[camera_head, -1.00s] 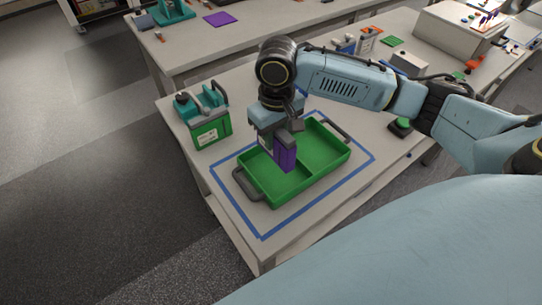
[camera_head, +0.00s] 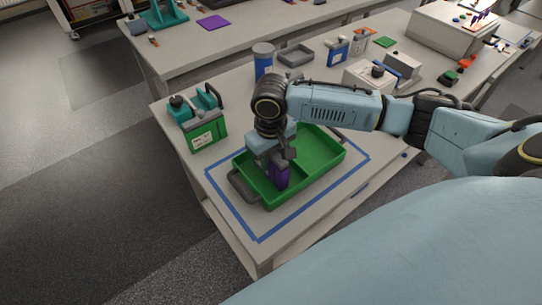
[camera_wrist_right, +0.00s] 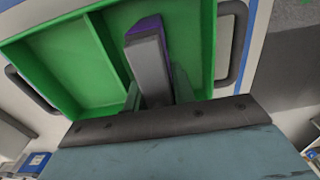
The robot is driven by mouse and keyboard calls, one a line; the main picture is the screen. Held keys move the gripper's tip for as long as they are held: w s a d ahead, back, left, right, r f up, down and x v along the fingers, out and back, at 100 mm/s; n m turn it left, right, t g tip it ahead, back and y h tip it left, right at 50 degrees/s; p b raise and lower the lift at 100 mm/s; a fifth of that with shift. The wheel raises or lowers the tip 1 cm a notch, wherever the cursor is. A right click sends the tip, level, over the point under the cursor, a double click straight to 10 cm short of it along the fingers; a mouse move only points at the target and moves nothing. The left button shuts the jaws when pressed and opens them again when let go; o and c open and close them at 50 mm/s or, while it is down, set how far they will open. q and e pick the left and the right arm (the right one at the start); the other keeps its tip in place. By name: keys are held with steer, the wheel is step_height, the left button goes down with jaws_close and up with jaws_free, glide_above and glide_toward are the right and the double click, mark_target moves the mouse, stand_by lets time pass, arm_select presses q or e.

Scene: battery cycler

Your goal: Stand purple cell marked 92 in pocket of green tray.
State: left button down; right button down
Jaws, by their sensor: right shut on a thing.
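The purple cell (camera_head: 279,176) is upright in my right gripper (camera_head: 274,163), low inside the near-left pocket of the green tray (camera_head: 318,178). The right gripper is shut on the cell. In the right wrist view the purple cell (camera_wrist_right: 146,25) shows behind a grey finger of the right gripper (camera_wrist_right: 150,70), beside the divider of the green tray (camera_wrist_right: 60,62). I cannot tell whether the cell's base touches the tray floor. The number on the cell cannot be read. My left gripper is out of view.
Blue tape (camera_head: 258,240) frames the tray on the table. A blue cylinder (camera_head: 263,62), a grey tray (camera_head: 295,55) and a white box (camera_head: 371,76) stand behind the arm.

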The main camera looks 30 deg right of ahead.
steer(key=c, duration=1.2)
jaws_free()
steer(key=shift+o, duration=0.2)
steer(key=shift+r, duration=0.1)
step_height(320, 180, up, 12)
steer(key=shift+r+p, duration=0.1)
steer(key=shift+p, duration=0.4)
steer(key=shift+s, duration=0.1)
